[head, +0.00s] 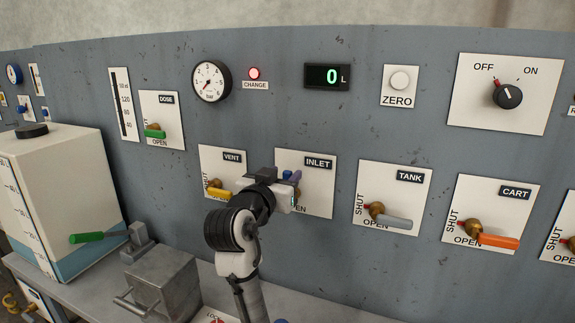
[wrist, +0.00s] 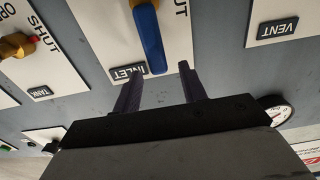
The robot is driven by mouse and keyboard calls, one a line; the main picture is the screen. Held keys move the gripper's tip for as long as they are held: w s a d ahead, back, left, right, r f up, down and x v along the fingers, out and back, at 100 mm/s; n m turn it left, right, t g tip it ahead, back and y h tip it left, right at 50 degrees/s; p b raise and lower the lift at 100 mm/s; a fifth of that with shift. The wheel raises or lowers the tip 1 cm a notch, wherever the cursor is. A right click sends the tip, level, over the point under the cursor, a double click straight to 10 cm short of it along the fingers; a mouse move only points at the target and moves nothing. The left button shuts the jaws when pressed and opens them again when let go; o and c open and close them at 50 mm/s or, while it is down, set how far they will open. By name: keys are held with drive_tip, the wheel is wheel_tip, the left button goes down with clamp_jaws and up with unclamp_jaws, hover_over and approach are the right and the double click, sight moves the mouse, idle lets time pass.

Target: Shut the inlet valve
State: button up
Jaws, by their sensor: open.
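The inlet valve sits on a white plate labelled INLET (head: 318,192). In the wrist view, which is upside down, its blue handle (wrist: 148,38) runs toward the INLET label, so it points up the plate, alongside the partly seen SHUT lettering. My gripper (head: 291,184) is in front of the left part of this plate and hides most of the valve in the head view. In the wrist view my gripper (wrist: 160,71) is open, its two dark fingers apart, with the handle's end showing between the fingertips. I cannot tell whether they touch it.
The vent valve (head: 218,192) with a yellow handle is close on the left. The tank valve (head: 388,219) with a grey handle is to the right, then the orange-handled cart valve (head: 495,239). A digital display (head: 327,77) above reads 0 L.

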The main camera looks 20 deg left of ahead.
drive_tip(key=shift+w+p, duration=0.3)
drive_tip(key=shift+w, duration=1.1)
drive_tip(key=shift+c, duration=0.4)
clamp_jaws()
